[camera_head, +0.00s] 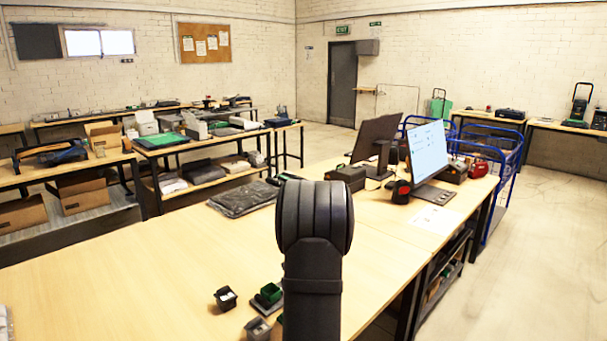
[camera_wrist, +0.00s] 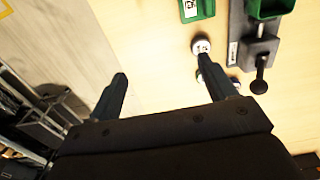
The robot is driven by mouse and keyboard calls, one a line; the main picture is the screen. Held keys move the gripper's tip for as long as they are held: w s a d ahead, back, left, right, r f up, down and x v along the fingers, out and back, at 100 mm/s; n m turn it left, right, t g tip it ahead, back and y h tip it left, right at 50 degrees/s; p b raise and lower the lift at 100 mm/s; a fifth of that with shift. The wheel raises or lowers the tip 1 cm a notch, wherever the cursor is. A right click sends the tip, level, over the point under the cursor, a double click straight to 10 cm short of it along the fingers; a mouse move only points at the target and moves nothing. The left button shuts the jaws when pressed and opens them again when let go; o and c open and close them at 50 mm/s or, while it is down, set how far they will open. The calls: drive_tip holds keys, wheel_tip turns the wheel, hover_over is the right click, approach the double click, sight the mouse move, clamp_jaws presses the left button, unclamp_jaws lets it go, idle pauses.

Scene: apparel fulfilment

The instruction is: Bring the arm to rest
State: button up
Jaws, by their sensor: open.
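My gripper (camera_wrist: 168,92) shows in the wrist view with its two fingers spread apart and nothing between them. Bare wooden tabletop shows beyond the fingertips. In the head view my dark arm rises in front of the table (camera_head: 130,270), and the gripper itself is hidden there. In the wrist view a small round white-topped item (camera_wrist: 201,46) lies close to the right fingertip; I cannot tell whether they touch.
Small dark bins (camera_head: 226,298) and a green-topped item (camera_head: 268,294) stand near my arm. A folded dark garment (camera_head: 243,198) lies farther back. A monitor (camera_head: 428,152) and a scanner (camera_head: 401,191) stand at the right.

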drive_tip(key=w+a+r, duration=0.3)
drive_tip(key=w+a, duration=0.2)
drive_tip(key=w, duration=0.1)
drive_tip(key=w+a+f, duration=0.1)
drive_tip(key=a+f, duration=0.1)
drive_tip(key=a, duration=0.1)
drive_tip(key=w+a+f, duration=0.1)
drive_tip(key=a+f, duration=0.2)
drive_tip(key=a, duration=0.1)
drive_tip(key=w+a+f, duration=0.2)
drive_tip(key=a+f, duration=0.1)
drive_tip(key=shift+a+f, duration=0.2)
drive_tip(key=shift+f, duration=0.65)
